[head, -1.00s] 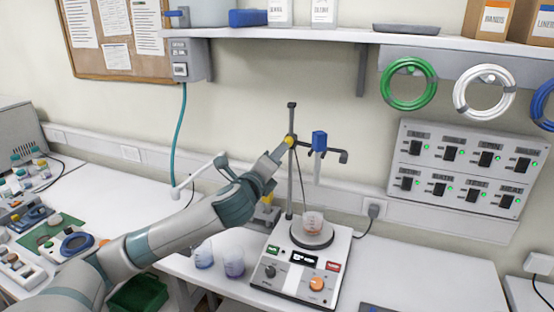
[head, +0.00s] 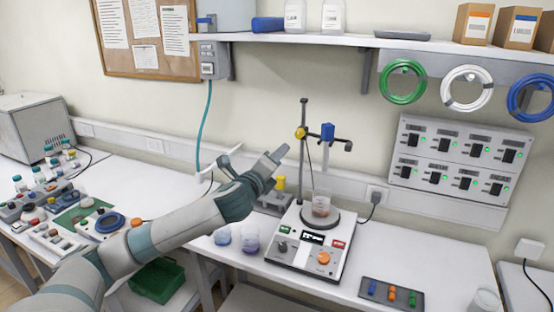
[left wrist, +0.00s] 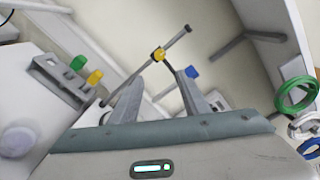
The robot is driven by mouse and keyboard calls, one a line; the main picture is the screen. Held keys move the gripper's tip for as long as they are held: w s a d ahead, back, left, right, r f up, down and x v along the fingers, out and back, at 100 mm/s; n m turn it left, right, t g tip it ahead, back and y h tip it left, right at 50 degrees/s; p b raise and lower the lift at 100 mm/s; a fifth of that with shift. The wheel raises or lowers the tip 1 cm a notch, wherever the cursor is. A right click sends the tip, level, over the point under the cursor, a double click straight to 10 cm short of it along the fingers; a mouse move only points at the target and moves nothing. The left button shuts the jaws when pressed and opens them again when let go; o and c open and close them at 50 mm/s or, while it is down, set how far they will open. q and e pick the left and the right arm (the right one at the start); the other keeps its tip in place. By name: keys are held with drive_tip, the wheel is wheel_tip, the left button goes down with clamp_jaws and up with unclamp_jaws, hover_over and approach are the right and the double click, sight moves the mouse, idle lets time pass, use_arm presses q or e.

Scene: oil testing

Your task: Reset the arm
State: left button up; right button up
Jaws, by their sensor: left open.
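My left arm reaches in from the left in the head view. Its gripper (head: 275,158) is in the air to the left of the stand rod, apart from it. In the left wrist view the two fingers (left wrist: 158,92) are spread with nothing between them touching; the rod and its yellow knob (left wrist: 158,54) show beyond them. The hotplate (head: 308,242) stands on the bench with a beaker (head: 321,206) on its round plate. The rod (head: 304,150) carries a yellow knob and a blue clamp (head: 327,132). My right gripper is not in view.
Two beakers with bluish liquid (head: 249,240) stand left of the hotplate. A tray with coloured pieces (head: 391,294) lies at its front right. A switch panel (head: 458,160) and hose coils (head: 403,82) hang on the wall.

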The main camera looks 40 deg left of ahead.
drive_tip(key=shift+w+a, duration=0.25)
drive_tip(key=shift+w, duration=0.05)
